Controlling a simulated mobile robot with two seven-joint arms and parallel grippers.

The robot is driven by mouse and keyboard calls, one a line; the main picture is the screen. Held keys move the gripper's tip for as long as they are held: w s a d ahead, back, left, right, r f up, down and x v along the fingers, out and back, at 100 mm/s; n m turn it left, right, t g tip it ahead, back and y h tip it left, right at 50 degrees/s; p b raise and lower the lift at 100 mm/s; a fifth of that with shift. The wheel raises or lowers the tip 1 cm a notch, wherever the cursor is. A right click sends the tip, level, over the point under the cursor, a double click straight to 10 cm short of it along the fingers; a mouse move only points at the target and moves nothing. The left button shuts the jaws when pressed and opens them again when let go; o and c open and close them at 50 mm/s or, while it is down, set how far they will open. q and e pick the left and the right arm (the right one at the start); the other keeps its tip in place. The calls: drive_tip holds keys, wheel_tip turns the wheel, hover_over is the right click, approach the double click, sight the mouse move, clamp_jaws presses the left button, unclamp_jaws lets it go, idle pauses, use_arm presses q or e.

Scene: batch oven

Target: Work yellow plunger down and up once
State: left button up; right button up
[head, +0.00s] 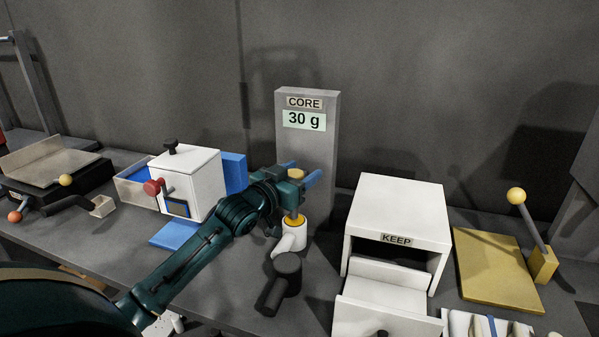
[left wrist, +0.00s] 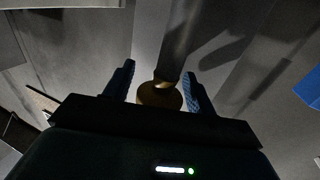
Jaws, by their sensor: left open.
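The yellow plunger (head: 296,174) stands upright in a small white spouted body (head: 291,238), in front of the grey CORE post. Its yellow knob is raised well above the yellow collar (head: 294,221) at the body's top. My left gripper (head: 301,172) is open at the height of the knob, with its blue fingers on either side of it. In the left wrist view the knob (left wrist: 160,95) lies between the two open fingers (left wrist: 160,78), with a gap visible at each side. Part of the plunger's rod is hidden by my gripper. My right gripper is not in view.
The grey CORE post (head: 325,150) reading 30 g stands close behind. A white KEEP box (head: 400,200) with an open drawer is to the right. A white box (head: 200,170) stands left.

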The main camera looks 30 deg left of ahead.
use_arm(q)
drive_tip(key=shift+c, duration=0.6)
clamp_jaws()
